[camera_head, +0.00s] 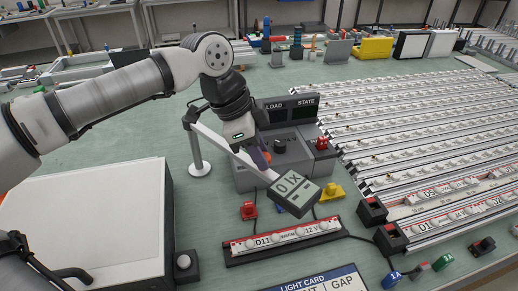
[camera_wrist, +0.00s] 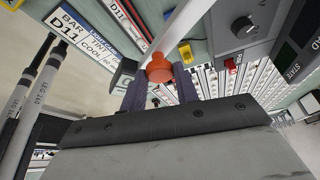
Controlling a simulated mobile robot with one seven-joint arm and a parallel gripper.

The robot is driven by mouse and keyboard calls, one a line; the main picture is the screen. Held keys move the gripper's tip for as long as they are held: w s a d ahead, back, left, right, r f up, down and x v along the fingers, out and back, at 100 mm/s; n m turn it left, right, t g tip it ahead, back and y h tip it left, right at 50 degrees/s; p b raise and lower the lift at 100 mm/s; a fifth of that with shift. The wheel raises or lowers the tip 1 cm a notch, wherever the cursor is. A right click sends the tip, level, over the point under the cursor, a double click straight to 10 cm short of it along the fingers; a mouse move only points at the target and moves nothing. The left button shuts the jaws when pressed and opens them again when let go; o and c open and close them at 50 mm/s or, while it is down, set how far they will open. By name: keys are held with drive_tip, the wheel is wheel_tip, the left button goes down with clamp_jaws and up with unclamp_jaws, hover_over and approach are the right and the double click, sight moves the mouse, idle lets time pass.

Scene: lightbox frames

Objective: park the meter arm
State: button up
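The meter arm is a pale flat bar (camera_head: 222,143) pivoted on a white post (camera_head: 200,166). It slants down to the right and ends in a grey meter head (camera_head: 294,193) with a screen reading "0 X". The meter head is over the front right of the grey control box, above the D11 bar. My gripper (camera_head: 262,156) is at the bar's middle. In the wrist view, my gripper's purple fingers (camera_wrist: 160,80) close on both sides of an orange knob (camera_wrist: 158,66) by the bar (camera_wrist: 183,35). The knob is mostly hidden in the head view.
The control box (camera_head: 240,178) with a dial and LOAD and STATE displays stands behind the meter head. The D11 bar (camera_head: 283,242) and light card (camera_head: 315,283) lie in front. A white panel box (camera_head: 85,215) is at left. Rows of bars (camera_head: 430,130) fill the right.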

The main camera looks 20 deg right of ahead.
clamp_jaws()
drive_tip(key=shift+a, duration=0.1)
drive_tip(key=s+a+m+g, duration=0.1)
drive_tip(key=a+m, duration=0.2)
drive_tip(key=a, duration=0.3)
drive_tip(key=s+a+m+g+y, duration=0.1)
drive_tip(key=s+a+m, duration=0.1)
drive_tip(key=a, duration=0.5)
drive_tip(key=shift+s+a+m+b, duration=0.25)
drive_tip(key=shift+m+b, duration=0.1)
drive_tip(key=shift+m, duration=0.35)
drive_tip(key=o, duration=0.7)
unclamp_jaws()
drive_tip(key=shift+c, duration=0.2)
